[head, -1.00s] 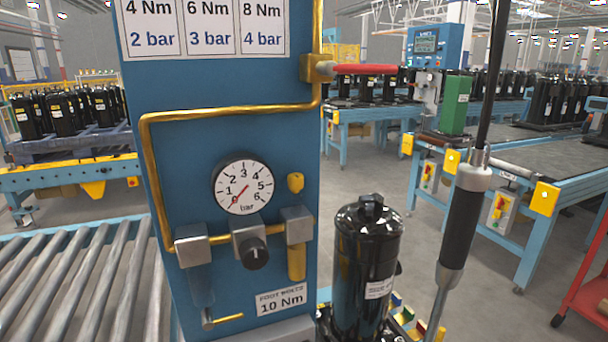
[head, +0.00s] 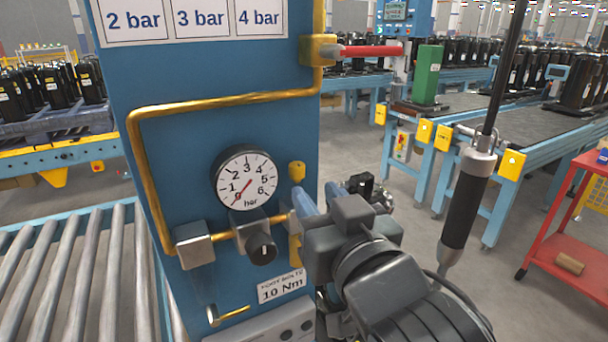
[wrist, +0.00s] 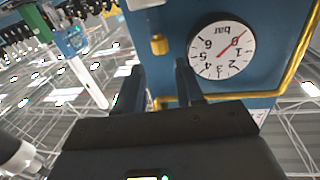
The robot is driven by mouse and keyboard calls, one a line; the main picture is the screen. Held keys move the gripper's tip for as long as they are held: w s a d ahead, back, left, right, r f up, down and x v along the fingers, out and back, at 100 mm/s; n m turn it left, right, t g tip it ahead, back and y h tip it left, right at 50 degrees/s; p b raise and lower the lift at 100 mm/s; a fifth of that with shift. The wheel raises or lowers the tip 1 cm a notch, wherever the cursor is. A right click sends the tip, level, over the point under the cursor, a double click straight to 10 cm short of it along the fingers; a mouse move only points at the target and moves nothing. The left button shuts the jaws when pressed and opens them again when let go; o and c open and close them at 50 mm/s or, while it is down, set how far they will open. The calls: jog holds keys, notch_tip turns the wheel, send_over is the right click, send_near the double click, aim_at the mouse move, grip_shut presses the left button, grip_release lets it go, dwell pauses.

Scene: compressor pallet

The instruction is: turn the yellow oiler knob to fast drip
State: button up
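The yellow oiler knob (head: 297,171) is on the blue panel, just right of and level with the gauge, above the grey oiler block. It also shows in the wrist view (wrist: 159,44). My gripper (head: 316,193) reaches in from the lower right, its fingers pointing at the panel just below and right of the knob. In the wrist view my gripper (wrist: 158,66) is open and empty. The knob appears between the fingers' lines, past their tips, with no visible contact. My gripper partly hides the grey oiler block and its yellow lower part (head: 294,247).
The pressure gauge (head: 245,178) has its needle near 0. A black regulator knob (head: 262,249) and a brass pipe (head: 225,101) are left of my gripper. A red lever (head: 372,51) sticks out above. A black hanging tool (head: 466,205) is at right, near my arm.

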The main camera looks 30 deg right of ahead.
aim_at(299, 173)
jog(key=shift+w+d, duration=0.2)
jog(key=shift+w, duration=1)
jog(key=shift+w+d, duration=0.15)
jog(key=shift+w, duration=1)
jog(key=shift+w+d, duration=0.2)
jog(key=shift+w, duration=1)
grip_shut()
